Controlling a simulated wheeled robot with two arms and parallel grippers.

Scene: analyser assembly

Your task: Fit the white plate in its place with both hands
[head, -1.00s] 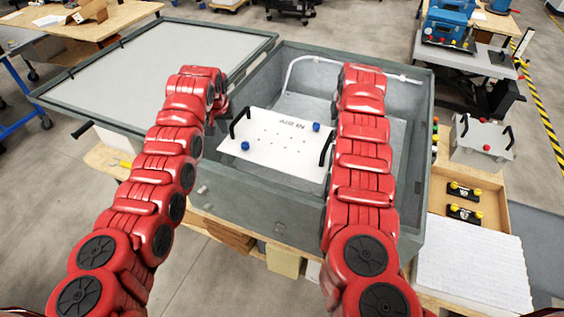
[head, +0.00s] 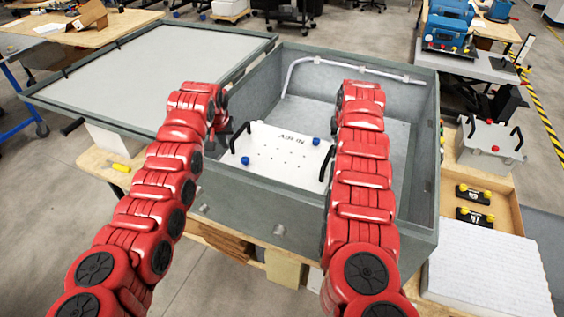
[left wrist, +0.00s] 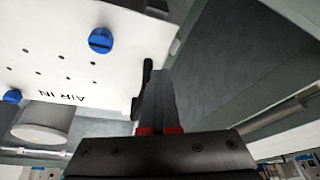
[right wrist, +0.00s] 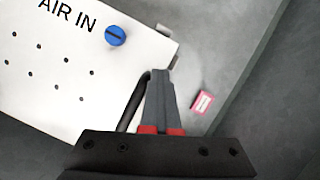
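The white plate (head: 278,152) carries the words AIR IN, small holes, two blue knobs (head: 245,160) and a black handle at each end. It is at the near part of the open grey box (head: 402,150); I cannot tell whether it rests on anything. In the left wrist view, my left gripper (left wrist: 154,78) is shut on one black handle (left wrist: 139,98). In the right wrist view, my right gripper (right wrist: 160,78) is shut on the other handle (right wrist: 131,104). In the head view my arms hide most of both grippers.
The box's grey lid (head: 150,75) lies open at left. A pale pipe (head: 345,67) runs along the back inside wall. A pink label (right wrist: 203,102) is on the box floor.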

